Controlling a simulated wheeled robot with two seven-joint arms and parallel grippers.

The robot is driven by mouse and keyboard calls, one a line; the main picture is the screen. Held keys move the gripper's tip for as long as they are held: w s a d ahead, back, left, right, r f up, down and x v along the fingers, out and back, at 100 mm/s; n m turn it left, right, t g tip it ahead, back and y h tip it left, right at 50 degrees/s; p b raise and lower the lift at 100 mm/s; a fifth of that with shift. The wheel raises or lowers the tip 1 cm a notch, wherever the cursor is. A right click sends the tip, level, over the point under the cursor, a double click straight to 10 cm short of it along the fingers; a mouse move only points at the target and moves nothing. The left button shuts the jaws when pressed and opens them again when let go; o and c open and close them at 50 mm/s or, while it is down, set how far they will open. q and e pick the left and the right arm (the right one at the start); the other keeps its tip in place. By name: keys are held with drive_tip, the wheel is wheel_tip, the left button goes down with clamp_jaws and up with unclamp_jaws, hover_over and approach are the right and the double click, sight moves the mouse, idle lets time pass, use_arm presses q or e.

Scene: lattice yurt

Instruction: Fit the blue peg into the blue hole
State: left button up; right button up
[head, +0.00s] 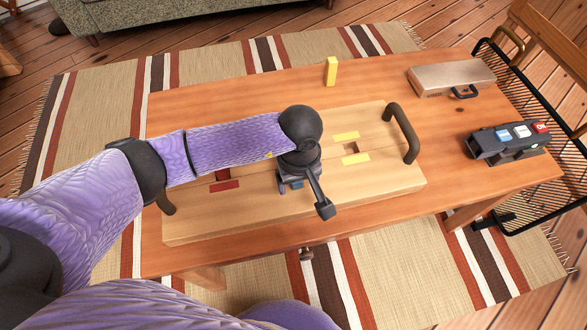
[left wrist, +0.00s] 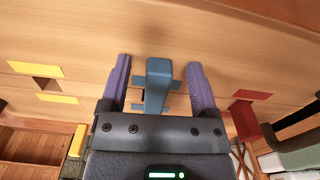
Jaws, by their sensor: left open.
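The blue peg (left wrist: 158,84) stands between the open fingers of my left gripper (left wrist: 158,78) in the left wrist view, with a gap on each side. Blue strips (left wrist: 139,81) flank its foot, marking the blue hole; the peg hides the hole, and I cannot tell how deep it sits. In the head view my left gripper (head: 291,184) is low over the wooden board (head: 385,184), and my wrist hides most of the peg. My right gripper is not in view.
A yellow peg (head: 331,71) stands on the table behind the board. Yellow strips (head: 355,158) flank an empty hole; a red strip (head: 224,186) lies left. The board has dark handles (head: 402,133). A metal box (head: 452,78) and dark holder (head: 508,142) stand at right.

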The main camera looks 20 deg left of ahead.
use_arm(q)
drive_tip(key=shift+r, duration=0.2)
clamp_jaws()
